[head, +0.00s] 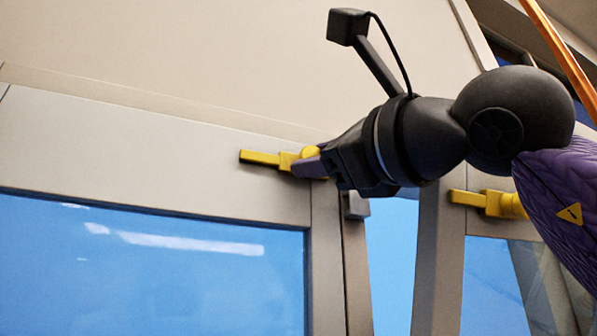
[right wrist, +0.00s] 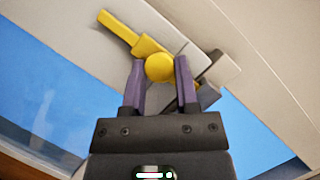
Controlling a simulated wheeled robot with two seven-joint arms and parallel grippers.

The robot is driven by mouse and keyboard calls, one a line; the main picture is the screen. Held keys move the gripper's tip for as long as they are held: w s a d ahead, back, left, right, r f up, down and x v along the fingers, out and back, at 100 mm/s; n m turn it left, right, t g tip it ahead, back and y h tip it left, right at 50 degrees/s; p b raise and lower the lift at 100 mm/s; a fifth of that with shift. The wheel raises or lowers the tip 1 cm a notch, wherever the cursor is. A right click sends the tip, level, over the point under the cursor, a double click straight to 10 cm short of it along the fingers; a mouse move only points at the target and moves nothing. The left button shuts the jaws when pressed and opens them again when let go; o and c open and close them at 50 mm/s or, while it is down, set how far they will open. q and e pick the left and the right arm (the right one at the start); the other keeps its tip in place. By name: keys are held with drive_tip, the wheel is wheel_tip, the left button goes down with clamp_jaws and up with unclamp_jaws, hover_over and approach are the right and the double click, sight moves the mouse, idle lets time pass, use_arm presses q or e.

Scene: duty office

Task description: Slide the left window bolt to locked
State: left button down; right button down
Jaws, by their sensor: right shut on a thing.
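The left window bolt (head: 262,158) is yellow and sits on the upper frame of the left window, near that window's right edge. It has a flat bar at the left and a round knob at the right. My right gripper (head: 308,166) reaches it from the right and is shut on the knob. In the right wrist view the bolt (right wrist: 122,30) runs up and left, and the knob (right wrist: 159,68) is between the purple fingers of the gripper (right wrist: 160,85). The fingers partly hide the bolt's right end. My left gripper is not in view.
A second yellow bolt (head: 485,202) is on the right window's frame, close below my right arm. A small grey block (head: 355,206) sits on the frame beside the left window. It also shows in the right wrist view (right wrist: 221,70). Blue glass fills the lower left.

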drive_tip(key=shift+d+r, duration=0.1)
drive_tip(key=c, duration=0.7)
unclamp_jaws()
drive_tip(key=o, duration=0.3)
drive_tip(key=shift+s+d, duration=0.1)
drive_tip(key=shift+d, duration=0.2)
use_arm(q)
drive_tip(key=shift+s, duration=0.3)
use_arm(e)
drive_tip(key=shift+o, duration=0.2)
drive_tip(key=shift+a, duration=0.15)
use_arm(q)
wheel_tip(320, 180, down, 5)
drive_tip(key=b, duration=0.5)
use_arm(e)
drive_tip(key=v, duration=1)
